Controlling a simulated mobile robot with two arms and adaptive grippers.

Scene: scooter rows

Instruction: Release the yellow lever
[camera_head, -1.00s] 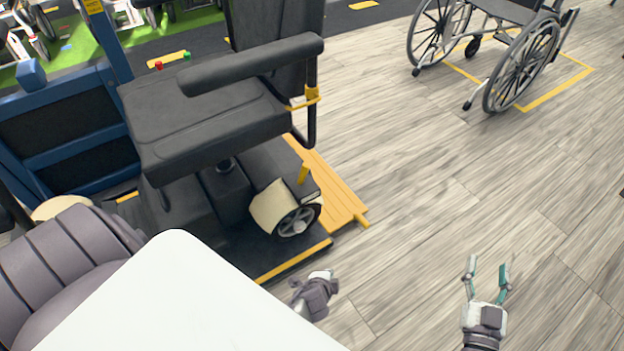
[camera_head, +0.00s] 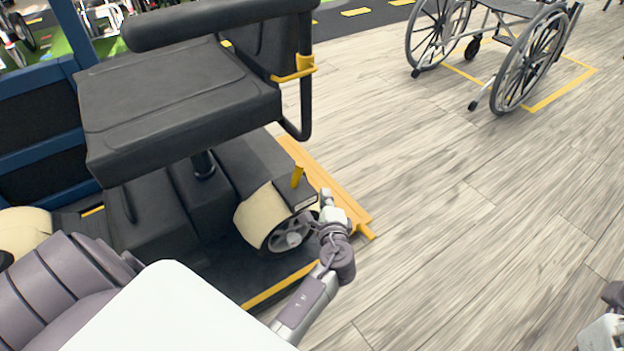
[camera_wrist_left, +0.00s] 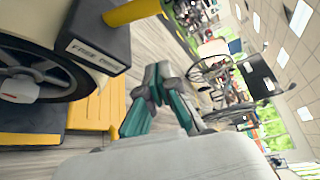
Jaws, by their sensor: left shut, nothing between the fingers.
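The short yellow lever (camera_head: 297,177) stands up from a dark box (camera_head: 296,196) above the scooter's rear wheel (camera_head: 288,236). In the left wrist view the lever (camera_wrist_left: 133,11) is at the top, on the box (camera_wrist_left: 93,45) with a "FREE..." label. My left gripper (camera_head: 327,196) is just right of the lever and a little lower, apart from it. Its teal fingers (camera_wrist_left: 157,72) are together with nothing between them. My right gripper (camera_head: 606,325) is partly in view at the bottom right; its fingers are cut off.
The dark scooter seat (camera_head: 175,100) and armrest (camera_head: 215,20) overhang the rear on the left. A yellow ramp (camera_head: 335,190) lies beside the wheel. A wheelchair (camera_head: 530,60) stands at the back right. The wooden floor (camera_head: 470,220) between is clear.

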